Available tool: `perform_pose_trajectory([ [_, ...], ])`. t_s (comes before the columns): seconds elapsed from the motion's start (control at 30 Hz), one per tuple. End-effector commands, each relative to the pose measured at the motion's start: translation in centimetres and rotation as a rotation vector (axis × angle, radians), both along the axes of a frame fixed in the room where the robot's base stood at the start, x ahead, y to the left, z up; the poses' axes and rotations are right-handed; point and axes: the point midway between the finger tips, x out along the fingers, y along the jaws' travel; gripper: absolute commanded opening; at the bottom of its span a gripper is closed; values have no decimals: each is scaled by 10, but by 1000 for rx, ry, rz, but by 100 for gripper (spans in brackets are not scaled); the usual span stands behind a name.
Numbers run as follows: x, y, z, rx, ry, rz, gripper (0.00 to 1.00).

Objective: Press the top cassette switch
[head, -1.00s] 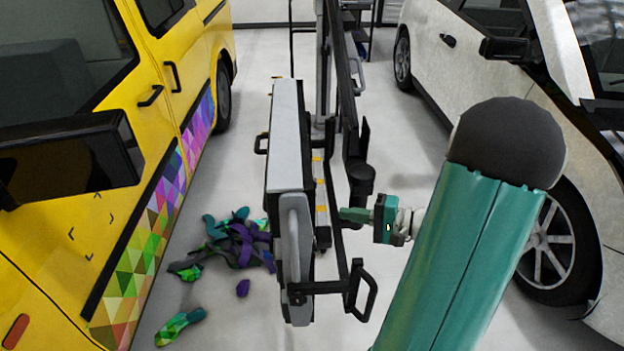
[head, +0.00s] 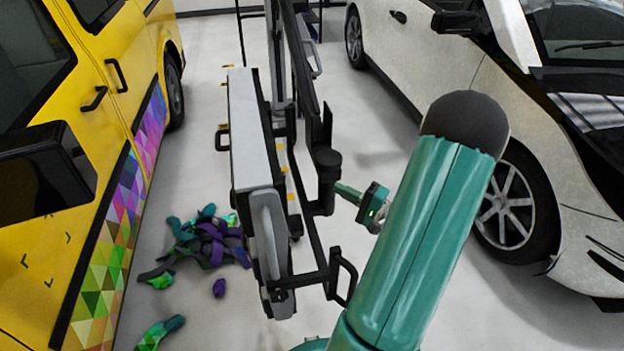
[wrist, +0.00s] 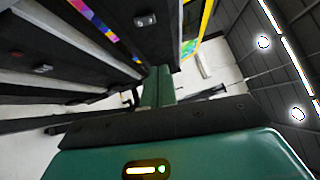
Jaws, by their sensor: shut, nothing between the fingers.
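My gripper (head: 346,192) is shut and empty in the head view, its green fingers pointing left at the black frame of the tall grey and black machine (head: 250,130). In the wrist view the shut fingers (wrist: 158,88) point away beside dark panels. One small grey switch (wrist: 145,20) sits on a dark panel at the top middle. Another small switch (wrist: 42,68) sits on a dark bar at the left. The fingertips appear apart from both switches. I cannot tell from the wrist view which switch is the top one. The switches are hidden in the head view.
A yellow van (head: 60,230) with a colourful wrap stands at the left, and a white car (head: 520,160) at the right. Crumpled vinyl scraps (head: 208,240) lie on the floor. A black handle (head: 342,280) juts from the machine's near end. Floor between machine and white car is clear.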

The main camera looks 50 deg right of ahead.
Motion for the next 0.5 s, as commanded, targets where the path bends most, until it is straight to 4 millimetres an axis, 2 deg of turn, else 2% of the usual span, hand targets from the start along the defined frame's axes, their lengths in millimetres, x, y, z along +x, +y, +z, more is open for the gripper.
perform_pose_trajectory([
  [0.17,26,7,3,-1,-1,6,0],
  [0.5,96,21,10,-1,-1,7,0],
])
